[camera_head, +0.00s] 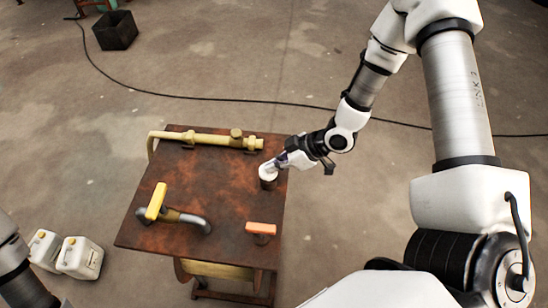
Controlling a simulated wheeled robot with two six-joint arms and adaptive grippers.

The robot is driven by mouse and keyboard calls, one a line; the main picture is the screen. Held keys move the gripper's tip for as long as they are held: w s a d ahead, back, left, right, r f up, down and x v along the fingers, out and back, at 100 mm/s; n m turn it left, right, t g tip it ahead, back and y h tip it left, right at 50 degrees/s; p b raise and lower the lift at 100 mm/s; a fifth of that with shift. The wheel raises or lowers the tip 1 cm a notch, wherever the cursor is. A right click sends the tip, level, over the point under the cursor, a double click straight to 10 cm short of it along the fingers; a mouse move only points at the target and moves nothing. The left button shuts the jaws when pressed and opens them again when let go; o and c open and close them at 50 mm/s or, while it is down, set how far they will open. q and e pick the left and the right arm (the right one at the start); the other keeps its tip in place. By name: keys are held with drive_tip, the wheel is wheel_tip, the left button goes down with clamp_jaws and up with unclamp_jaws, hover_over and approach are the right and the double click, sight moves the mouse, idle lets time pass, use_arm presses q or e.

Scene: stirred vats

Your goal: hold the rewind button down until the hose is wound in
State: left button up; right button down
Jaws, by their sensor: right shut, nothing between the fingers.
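A rust-brown table (190,160) stands in front of me. A short dark post with a pale round top (268,183), which looks like the button, stands near its right edge. My right gripper (272,168) is shut and empty, with its fingertips at the pale top; I cannot tell whether they touch it or press it down. A thin dark line that may be the hose or a cable (210,98) runs across the floor behind the table. A part of my left arm shows at the lower left; its gripper is out of view.
The tabletop carries a yellow pipe (205,138) at the back, a yellow-handled valve (156,201) at the left and an orange lever (260,228) at the front right. White jugs (80,258) stand on the floor at left. A black bin (115,30) stands far back.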

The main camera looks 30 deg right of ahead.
drive_tip(key=shift+s, duration=0.1)
idle(0.7)
drive_tip(key=shift+r+p, duration=0.25)
drive_tip(key=shift+p, duration=0.1)
wheel_tip(320, 180, up, 4)
drive_tip(key=p, duration=0.3)
drive_tip(key=shift+r, duration=0.15)
drive_tip(key=p+v, duration=0.3)
drive_tip(key=v, duration=0.6)
drive_tip(key=shift+s+d, duration=0.2)
drive_tip(key=shift+d, duration=0.05)
drive_tip(key=shift+w, duration=0.1)
